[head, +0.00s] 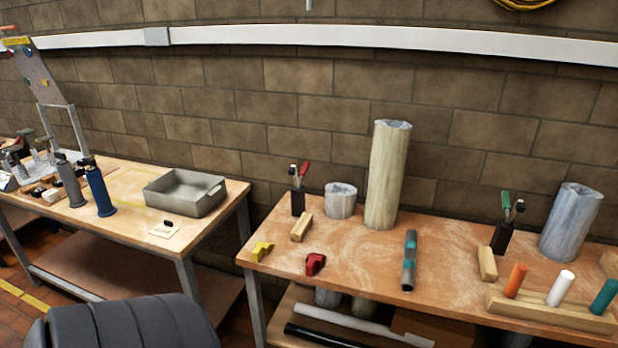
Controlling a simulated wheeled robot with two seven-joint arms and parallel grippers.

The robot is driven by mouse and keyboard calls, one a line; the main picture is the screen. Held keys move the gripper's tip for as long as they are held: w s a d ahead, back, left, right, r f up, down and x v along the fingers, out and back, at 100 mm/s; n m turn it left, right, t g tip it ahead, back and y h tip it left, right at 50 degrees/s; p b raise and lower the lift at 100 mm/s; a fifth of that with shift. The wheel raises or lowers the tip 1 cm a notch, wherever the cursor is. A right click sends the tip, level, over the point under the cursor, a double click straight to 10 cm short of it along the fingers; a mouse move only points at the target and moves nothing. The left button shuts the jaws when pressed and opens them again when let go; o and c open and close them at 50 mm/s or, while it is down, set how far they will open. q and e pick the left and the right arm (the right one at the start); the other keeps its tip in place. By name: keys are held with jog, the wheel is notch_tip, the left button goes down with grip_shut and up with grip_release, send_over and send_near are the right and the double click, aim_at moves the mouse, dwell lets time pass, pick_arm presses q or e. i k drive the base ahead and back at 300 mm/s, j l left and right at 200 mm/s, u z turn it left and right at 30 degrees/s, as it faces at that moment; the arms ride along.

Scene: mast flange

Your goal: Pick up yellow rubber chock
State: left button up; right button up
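The yellow rubber chock (262,251) sits on the wooden workbench (345,262), near its front left corner. It is a small stepped block and nothing covers it. A red chock (315,264) of similar size lies to its right, apart from it. Neither of my grippers shows in the head view, so nothing is seen touching the chock.
A wood block (301,227), a tall pale cylinder (387,175) and a dark tube (409,260) stand or lie on the same bench. A peg rack (550,312) is at right. A black padded seat back (130,325) is in the left foreground. Another bench (130,190) holds a grey tray (184,192).

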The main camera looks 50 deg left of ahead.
aim_at(261, 248)
jog(key=u, duration=1.95)
